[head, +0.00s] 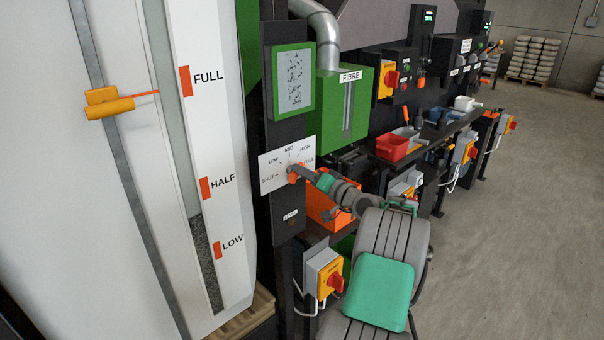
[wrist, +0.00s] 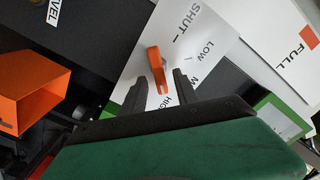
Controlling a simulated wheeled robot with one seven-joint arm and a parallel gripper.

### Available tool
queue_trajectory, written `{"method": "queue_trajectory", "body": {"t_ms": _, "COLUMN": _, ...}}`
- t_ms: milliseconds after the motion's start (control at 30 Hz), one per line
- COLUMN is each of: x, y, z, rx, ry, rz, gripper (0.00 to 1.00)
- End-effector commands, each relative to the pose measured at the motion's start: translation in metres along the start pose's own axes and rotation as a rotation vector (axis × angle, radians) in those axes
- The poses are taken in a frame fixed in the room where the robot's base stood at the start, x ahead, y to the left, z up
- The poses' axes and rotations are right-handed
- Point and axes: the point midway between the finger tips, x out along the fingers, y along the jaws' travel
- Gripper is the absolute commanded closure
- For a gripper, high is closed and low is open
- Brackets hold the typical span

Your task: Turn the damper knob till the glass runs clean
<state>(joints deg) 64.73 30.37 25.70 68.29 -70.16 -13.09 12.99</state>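The orange damper knob (head: 291,177) sits on a white dial plate (head: 270,181) marked SHUT, LOW, MID, HIGH and FULL. The wrist view shows the knob (wrist: 155,63) as a bar; I cannot tell which setting it points at. The glass (head: 293,80) is a green-framed window above the dial, pale with many dark specks. My gripper (head: 301,172) is at the dial. In the wrist view its two dark fingers (wrist: 160,82) are apart, one on each side of the knob's lower end, with visible gaps. The gripper partly hides the dial in the head view.
A green FIBRE box (head: 343,105) with a pipe stands right of the glass. An open orange box (head: 326,212) is just below my gripper. A tall white panel (head: 215,120) with FULL, HALF and LOW marks stands at left. Clear floor (head: 510,200) lies at right.

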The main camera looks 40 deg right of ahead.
Motion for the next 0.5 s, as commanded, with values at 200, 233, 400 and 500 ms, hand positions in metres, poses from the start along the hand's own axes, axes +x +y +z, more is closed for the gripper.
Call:
{"method": "queue_trajectory", "body": {"t_ms": 200, "x": -0.046, "y": 0.003, "z": 0.0, "rx": -0.002, "ry": 0.004, "rz": 0.003, "gripper": 0.64}}
{"method": "queue_trajectory", "body": {"t_ms": 233, "x": -0.051, "y": 0.003, "z": 0.0, "rx": -0.001, "ry": 0.004, "rz": 0.004, "gripper": 0.64}}
{"method": "queue_trajectory", "body": {"t_ms": 400, "x": -0.066, "y": 0.001, "z": 0.0, "rx": -0.002, "ry": 0.002, "rz": 0.002, "gripper": 0.64}}
{"method": "queue_trajectory", "body": {"t_ms": 500, "x": -0.066, "y": 0.001, "z": 0.0, "rx": -0.002, "ry": 0.001, "rz": 0.001, "gripper": 0.64}}
